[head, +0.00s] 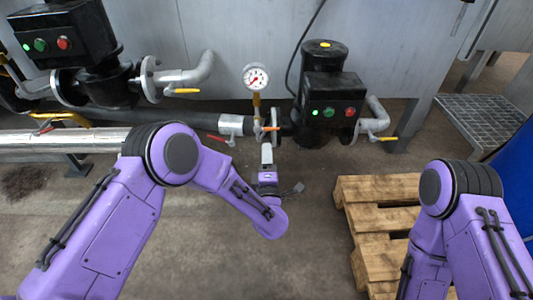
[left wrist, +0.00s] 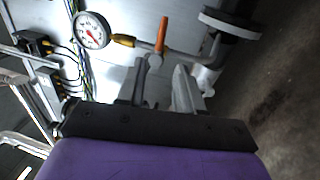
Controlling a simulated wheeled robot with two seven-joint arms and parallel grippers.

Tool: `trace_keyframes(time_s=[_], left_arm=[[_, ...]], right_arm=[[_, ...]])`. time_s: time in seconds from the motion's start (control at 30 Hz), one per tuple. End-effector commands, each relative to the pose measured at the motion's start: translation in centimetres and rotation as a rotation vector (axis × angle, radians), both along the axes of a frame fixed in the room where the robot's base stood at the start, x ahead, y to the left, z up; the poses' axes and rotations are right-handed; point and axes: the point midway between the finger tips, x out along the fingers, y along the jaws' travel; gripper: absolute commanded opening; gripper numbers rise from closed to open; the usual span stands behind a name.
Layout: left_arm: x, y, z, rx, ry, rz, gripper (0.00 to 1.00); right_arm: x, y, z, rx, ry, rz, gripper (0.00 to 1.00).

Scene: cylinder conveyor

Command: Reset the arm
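My left arm (head: 185,160) reaches forward from the left in the head view. Its gripper (head: 267,150) is at the pipe, close to a small valve with an orange handle (head: 268,129). In the left wrist view the two fingers of the left gripper (left wrist: 162,88) stand apart with nothing visible between them. The orange handle (left wrist: 163,35) shows beyond the fingertips there. I cannot tell whether the gripper touches the valve. My right arm (head: 455,215) is folded down at the right, and its gripper is out of the picture.
A pressure gauge (head: 256,77) stands above the pipe, and it shows in the left wrist view (left wrist: 92,31). A black pump box (head: 333,108) with green and red buttons is right of the valve. A wooden pallet (head: 380,218) lies at right. The middle floor (head: 310,235) is clear.

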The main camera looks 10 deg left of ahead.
Motion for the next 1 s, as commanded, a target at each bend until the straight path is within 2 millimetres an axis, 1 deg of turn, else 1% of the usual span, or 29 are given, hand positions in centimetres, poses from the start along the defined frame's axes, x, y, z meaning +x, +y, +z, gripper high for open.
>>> trace_keyframes(time_s=[0.1,0.53,0.57,0.6,0.63,0.67,0.7,0.77,0.8,0.87,0.9,0.97,1.0], left_arm=[[-0.5,-0.1,-0.1,0.0,0.0,0.0,0.36],[-0.4,-0.1,-0.1,0.015,0.003,-0.001,0.36],[-0.4,-0.4,-0.3,0.04,0.014,-0.01,0.36],[-0.5,-0.9,-0.9,0.096,0.05,-0.031,0.36],[-1.0,-1.3,-2.1,0.163,0.104,-0.057,0.36],[-1.9,-1.2,-3.8,0.247,0.172,-0.088,0.36],[-3.3,-0.5,-6.4,0.36,0.272,-0.126,0.36],[-6.1,1.5,-10.5,0.521,0.43,-0.18,0.36],[-8.3,3.1,-13.1,0.616,0.537,-0.217,0.36],[-11.9,5.8,-16.4,0.735,0.688,-0.269,0.36],[-14.4,7.6,-18.2,0.801,0.787,-0.303,0.36],[-18.1,10.2,-20.3,0.879,0.92,-0.348,0.36],[-20.5,11.9,-21.3,0.921,1.002,-0.376,0.36]], right_arm=[[0.0,0.0,0.1,0.0,0.0,0.0,0.39],[0.0,0.0,0.1,0.0,0.0,0.0,0.39],[0.0,0.0,0.1,0.0,0.0,0.0,0.39],[0.0,0.0,0.1,0.0,0.0,0.0,0.39],[0.0,0.0,0.0,0.0,0.0,0.0,0.39],[0.0,0.0,0.0,0.0,0.0,0.0,0.39],[0.0,0.0,0.0,0.0,0.0,0.0,0.39],[0.0,0.0,0.0,0.0,0.0,0.0,0.39],[0.0,0.0,0.1,0.0,0.0,0.0,0.39],[0.0,0.0,0.1,0.0,0.0,0.0,0.39],[0.0,0.0,0.1,0.0,0.0,0.0,0.39],[0.0,0.0,0.1,0.0,0.0,0.0,0.39],[0.0,0.0,0.1,0.0,0.0,0.0,0.39]])
